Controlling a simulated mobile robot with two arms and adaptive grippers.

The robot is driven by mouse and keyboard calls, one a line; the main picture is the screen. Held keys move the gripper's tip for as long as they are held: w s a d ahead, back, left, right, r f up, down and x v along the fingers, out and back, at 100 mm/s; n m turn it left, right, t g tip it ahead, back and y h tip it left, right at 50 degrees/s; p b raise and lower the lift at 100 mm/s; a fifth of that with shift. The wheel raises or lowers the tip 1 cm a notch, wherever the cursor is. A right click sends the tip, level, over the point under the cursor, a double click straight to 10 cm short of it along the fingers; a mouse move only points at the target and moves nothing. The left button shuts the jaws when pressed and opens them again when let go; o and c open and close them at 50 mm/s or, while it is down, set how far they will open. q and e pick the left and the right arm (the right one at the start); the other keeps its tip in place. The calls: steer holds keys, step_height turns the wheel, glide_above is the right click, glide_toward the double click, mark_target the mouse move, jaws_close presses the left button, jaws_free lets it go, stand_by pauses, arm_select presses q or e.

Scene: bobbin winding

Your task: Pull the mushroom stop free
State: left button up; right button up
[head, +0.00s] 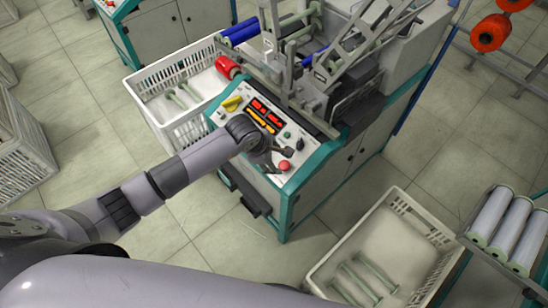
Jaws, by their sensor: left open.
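The mushroom stop (284,166) is a red round button near the front corner of the winding machine's control panel (232,118). My left arm reaches in from the left, and my left gripper (279,158) is over the panel right beside the red button. Its dark fingers are apart. I cannot tell whether they touch the button. The gripper and wrist hide part of the panel around it. My right gripper is not in view.
The panel also has a yellow knob (232,103) and red lit displays (266,112). A white crate (150,88) stands left of the machine, and another crate (395,201) is at the lower right. A rack with white rolls (504,229) stands at the right edge.

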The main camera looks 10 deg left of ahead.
mark_target(284, 165)
arm_select(q)
steer(key=b+x, duration=0.7)
steer(key=shift+w+f, duration=0.1)
steer(key=shift+f, duration=0.3)
steer(key=shift+b+x, duration=0.9)
steer(key=shift+d, duration=0.1)
steer(key=shift+c, duration=0.2)
jaws_close()
